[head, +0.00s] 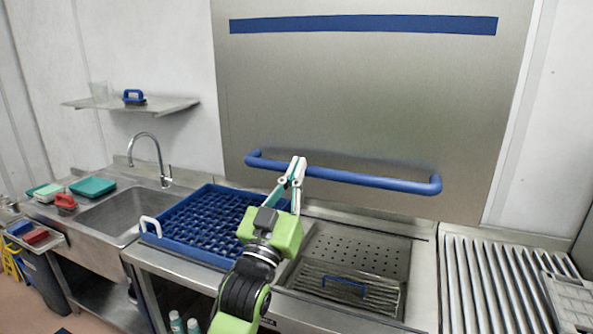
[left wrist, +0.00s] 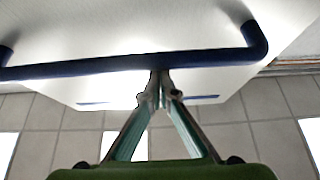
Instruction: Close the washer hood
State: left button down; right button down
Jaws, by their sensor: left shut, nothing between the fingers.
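The washer hood (head: 360,95) is a large steel panel with a blue stripe across its top and a blue bar handle (head: 375,181) near its lower edge. In the picture its lower edge lies along the back of the counter; I cannot tell its exact height above it. My left gripper (head: 297,167) is shut and empty, its fingertips overlapping the left part of the handle. In the left wrist view the shut fingertips (left wrist: 160,80) meet at the handle (left wrist: 100,66), not closed around it; whether they touch it is unclear. My right gripper is not in view.
A blue rack (head: 190,222) with white handles sits on the counter left of my arm. A perforated drain tray (head: 365,250) is to the right, then a ribbed conveyor (head: 490,285). A sink (head: 115,212) and a wall shelf (head: 150,105) are at left.

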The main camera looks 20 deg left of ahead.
pick_arm(q)
notch_tip(320, 180, down, 38)
jog(key=b, duration=2.4)
jog(key=shift+w, duration=0.15)
jog(key=shift+r, duration=0.2)
